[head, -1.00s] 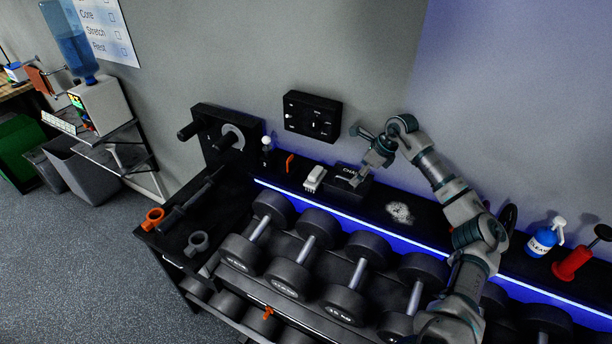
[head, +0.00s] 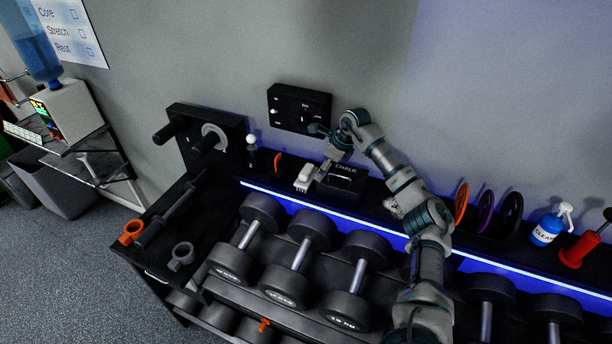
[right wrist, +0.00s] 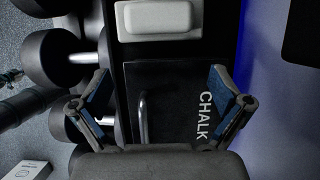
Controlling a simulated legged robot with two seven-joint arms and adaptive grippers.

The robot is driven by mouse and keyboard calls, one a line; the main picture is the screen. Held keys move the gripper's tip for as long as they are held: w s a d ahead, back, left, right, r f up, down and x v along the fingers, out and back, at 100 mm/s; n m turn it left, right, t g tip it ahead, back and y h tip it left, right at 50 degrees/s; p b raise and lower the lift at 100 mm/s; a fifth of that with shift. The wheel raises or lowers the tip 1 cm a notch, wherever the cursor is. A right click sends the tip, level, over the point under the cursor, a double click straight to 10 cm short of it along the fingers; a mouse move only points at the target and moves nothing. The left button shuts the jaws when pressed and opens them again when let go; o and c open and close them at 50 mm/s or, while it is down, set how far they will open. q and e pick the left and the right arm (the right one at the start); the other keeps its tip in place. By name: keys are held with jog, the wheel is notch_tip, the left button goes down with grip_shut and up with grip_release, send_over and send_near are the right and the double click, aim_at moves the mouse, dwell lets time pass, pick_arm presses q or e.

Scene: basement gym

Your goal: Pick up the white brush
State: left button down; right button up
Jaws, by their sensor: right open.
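The white brush (head: 305,178) lies on the black top shelf of the dumbbell rack, just left of the chalk box (head: 343,178). In the right wrist view the brush (right wrist: 158,18) shows at the top edge, beyond the fingertips, with a pale body on a wider base. My right gripper (head: 319,154) is above the shelf near the brush and the chalk box. In the right wrist view the right gripper (right wrist: 160,84) is open and empty, its spread fingers over the black chalk box. My left gripper is not in view.
Dumbbells (head: 300,255) fill the rack below the shelf. A black bottle with a white top (head: 251,152) and an orange item (head: 278,162) stand left of the brush. A blue spray bottle (head: 547,227) is at the right. A black panel (head: 299,108) hangs on the wall behind.

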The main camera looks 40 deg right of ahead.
aim_at(308, 169)
jog(key=shift+w+a+f, duration=0.1)
jog(key=shift+w, duration=0.6)
jog(key=w, duration=0.1)
jog(key=w+a+p, duration=0.1)
jog(key=shift+w+a, duration=0.2)
jog(key=shift+w, duration=0.2)
jog(key=x, duration=0.2)
jog(key=shift+w+a+f, duration=0.1)
jog(key=shift+a+f, duration=0.15)
jog(key=shift+w+a+f, duration=0.1)
jog(key=shift+a+f, duration=0.1)
jog(key=shift+c, duration=0.5)
jog(key=shift+d+f, duration=0.1)
jog(key=shift+d, duration=0.15)
jog(key=c, duration=1)
